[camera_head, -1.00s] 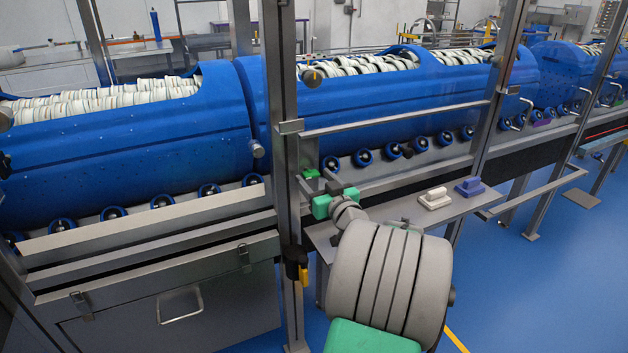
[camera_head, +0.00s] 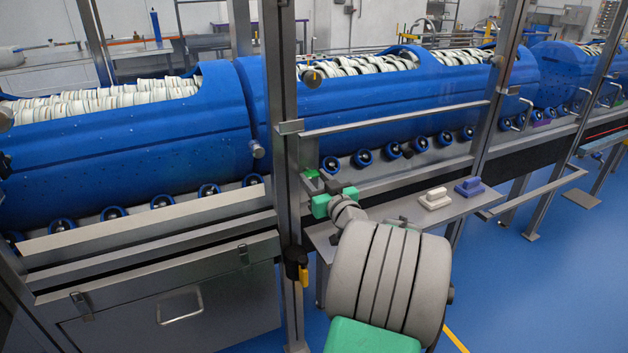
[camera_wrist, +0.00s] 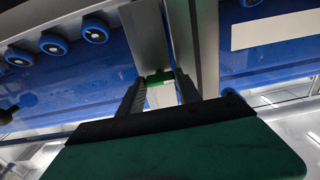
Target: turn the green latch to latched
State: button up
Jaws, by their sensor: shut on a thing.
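The green latch (camera_head: 311,174) sits at the grey upright post, beside the row of blue rollers. In the wrist view the green latch (camera_wrist: 160,77) lies between the tips of my two dark fingers. My gripper (camera_head: 325,186), with a green body, reaches up to it from the lower right. In the wrist view my gripper (camera_wrist: 160,88) is shut on the latch. Most of the latch is hidden by the fingers and the post, so I cannot tell its turned position.
The grey post (camera_head: 283,150) stands close left of my gripper. A side shelf (camera_head: 400,222) holds a white block (camera_head: 435,199) and a purple block (camera_head: 469,187). Blue tubs (camera_head: 390,105) filled with pale rings lie behind. A yellow-and-black part (camera_head: 297,262) hangs on the post below.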

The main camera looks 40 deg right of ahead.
jog(key=shift+a, duration=0.1)
grip_shut()
jog(key=shift+m, duration=0.4)
jog(key=m, duration=0.3)
jog(key=m+p, duration=0.2)
jog(key=m, duration=0.3)
jog(key=shift+r, duration=0.1)
jog(key=m+p, duration=0.2)
jog(key=m, duration=0.3)
jog(key=shift+p, duration=0.4)
jog(key=shift+m+p, duration=1.15)
jog(key=shift+m, duration=0.95)
jog(key=o, duration=1.3)
grip_release()
